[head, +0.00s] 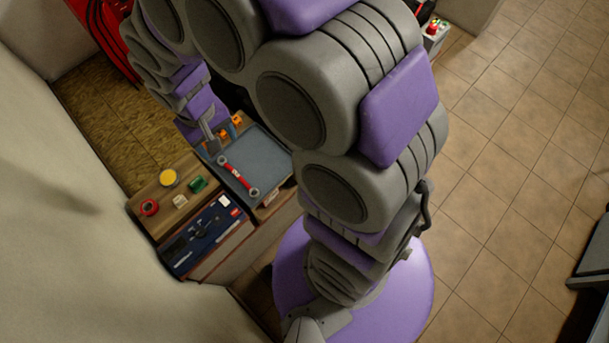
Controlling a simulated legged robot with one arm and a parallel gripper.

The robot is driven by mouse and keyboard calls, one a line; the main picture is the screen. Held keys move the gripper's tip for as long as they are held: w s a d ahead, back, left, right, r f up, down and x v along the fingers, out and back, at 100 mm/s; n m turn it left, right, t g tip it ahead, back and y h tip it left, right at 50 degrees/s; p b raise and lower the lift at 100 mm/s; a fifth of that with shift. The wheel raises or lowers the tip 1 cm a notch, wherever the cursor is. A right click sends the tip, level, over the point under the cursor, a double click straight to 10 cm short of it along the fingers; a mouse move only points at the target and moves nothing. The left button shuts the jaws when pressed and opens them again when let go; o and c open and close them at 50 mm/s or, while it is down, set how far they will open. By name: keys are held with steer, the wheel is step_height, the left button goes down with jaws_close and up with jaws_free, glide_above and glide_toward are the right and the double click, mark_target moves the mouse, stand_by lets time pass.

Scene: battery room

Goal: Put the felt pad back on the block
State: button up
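A small beige block (180,201) lies on the wooden worktop at the left. No piece is clearly a felt pad; a flat round yellow piece (168,177) lies just behind the block, apart from it, and I cannot tell what it is. My gripper (213,146) hangs at the end of my arm over the back left edge of the dark grey tray, to the right of the block and the yellow piece. It is small and partly dark in this view, so I cannot see its finger gap or whether it holds anything.
A red double-ended wrench (237,175) lies on the grey tray (262,151). Orange pieces (237,119) sit behind it. A red ring (149,207) and a green piece (197,184) flank the block. A dark blue panel (205,235) is in front. My arm hides the right side.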

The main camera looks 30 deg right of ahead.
steer(key=s+d+r, duration=0.3)
steer(key=s, duration=0.4)
steer(key=s+d+r+m+g, duration=0.1)
steer(key=s+d+r, duration=0.1)
steer(key=s, duration=0.5)
steer(key=s+d+r, duration=0.3)
steer(key=s+d, duration=0.2)
steer(key=s, duration=0.3)
steer(key=shift+r+m+g, duration=0.3)
